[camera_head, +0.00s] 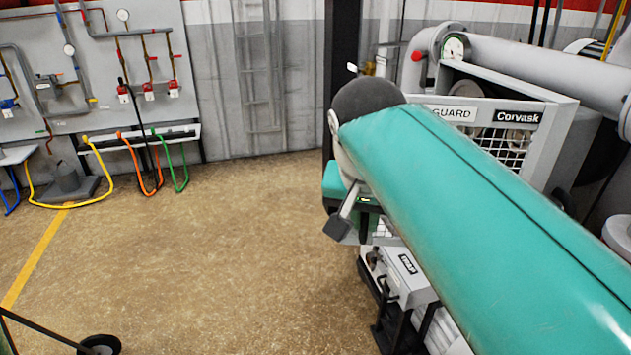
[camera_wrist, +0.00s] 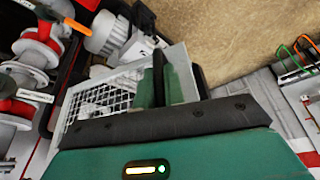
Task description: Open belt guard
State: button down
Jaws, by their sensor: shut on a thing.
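The belt guard (camera_head: 479,116) is a light-grey frame with white mesh, marked GUARD and Corvask, at the right in the head view. My teal arm covers its lower left part. The mesh panel also shows in the wrist view (camera_wrist: 103,96), left of and behind my fingers. My gripper (camera_wrist: 163,80) is shut at the right-hand edge of this panel, on the belt guard; the exact contact is hidden behind its dark-edged body. I cannot tell how far the guard is swung.
A machine with a large grey pipe (camera_head: 540,70) and a red knob (camera_head: 417,56) stands behind the guard. A labelled grey box (camera_head: 408,265) is low beneath my arm. Open brown floor (camera_head: 220,250) lies to the left. Coloured hoses (camera_head: 130,160) hang at the back-left wall.

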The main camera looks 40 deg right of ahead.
jog(key=s+a+n+t+y, duration=0.1)
jog(key=s+a+n, duration=0.3)
jog(key=s, duration=0.4)
jog(key=shift+s+a, duration=0.3)
jog(key=shift+s, duration=0.05)
jog(key=c, duration=1.5)
grip_release()
jog(key=v, duration=1.4)
jog(key=shift+s+d, duration=0.15)
jog(key=shift+d, duration=0.05)
